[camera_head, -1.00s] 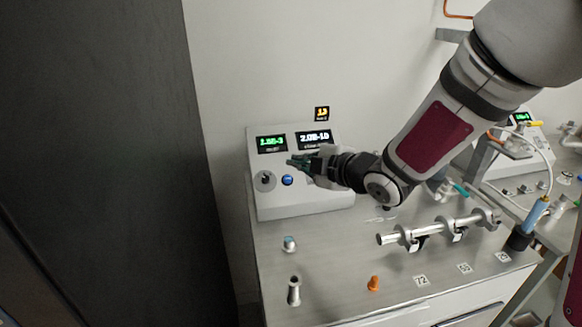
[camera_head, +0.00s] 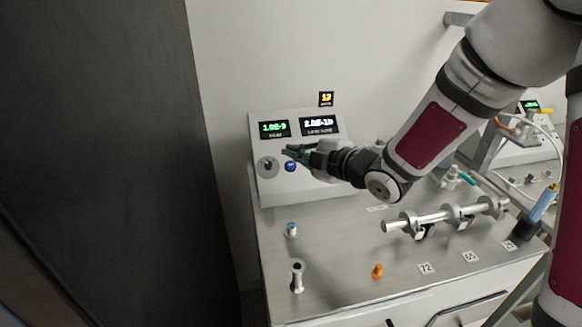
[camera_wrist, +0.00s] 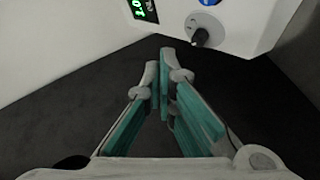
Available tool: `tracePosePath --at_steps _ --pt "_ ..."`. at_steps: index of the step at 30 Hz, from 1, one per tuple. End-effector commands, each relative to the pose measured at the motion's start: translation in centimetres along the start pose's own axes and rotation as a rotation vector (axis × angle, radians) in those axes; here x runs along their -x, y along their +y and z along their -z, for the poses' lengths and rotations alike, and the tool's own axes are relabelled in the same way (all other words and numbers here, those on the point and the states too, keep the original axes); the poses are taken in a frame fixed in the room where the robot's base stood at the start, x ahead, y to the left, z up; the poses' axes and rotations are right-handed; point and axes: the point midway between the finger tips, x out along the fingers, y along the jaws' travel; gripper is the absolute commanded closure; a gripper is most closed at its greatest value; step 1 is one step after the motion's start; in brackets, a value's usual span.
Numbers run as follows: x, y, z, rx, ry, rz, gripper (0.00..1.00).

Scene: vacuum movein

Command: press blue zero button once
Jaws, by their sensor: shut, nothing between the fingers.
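The blue button (camera_head: 290,166) sits on the sloped front of a grey console (camera_head: 300,188), right of a dark knob (camera_head: 268,167). In the wrist view the button (camera_wrist: 208,2) is cut by the top edge, above the knob (camera_wrist: 200,38). My gripper (camera_head: 287,150) is shut and empty, with teal finger pads. In the head view its tips appear just above the button and cover part of the panel below the displays. In the wrist view the fingertips (camera_wrist: 164,68) point at dark floor below the console's edge. Contact with the button is not visible.
The console has a green display (camera_head: 274,128) and a white one (camera_head: 319,125). On the bench (camera_head: 335,235) stand a metal post (camera_head: 297,278), an orange peg (camera_head: 377,271) and a metal rod assembly (camera_head: 435,217). A dark panel (camera_head: 110,160) rises at left.

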Motion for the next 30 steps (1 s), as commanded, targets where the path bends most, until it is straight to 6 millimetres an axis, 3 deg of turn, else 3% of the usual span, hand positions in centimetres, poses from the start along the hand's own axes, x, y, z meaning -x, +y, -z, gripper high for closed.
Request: tracePosePath --at_steps 15,30 --pt "-4.5 -3.4 -3.4 0.0 0.0 0.001 1.0" --pt "-4.8 -3.5 -3.5 0.0 -0.001 0.0 1.0"
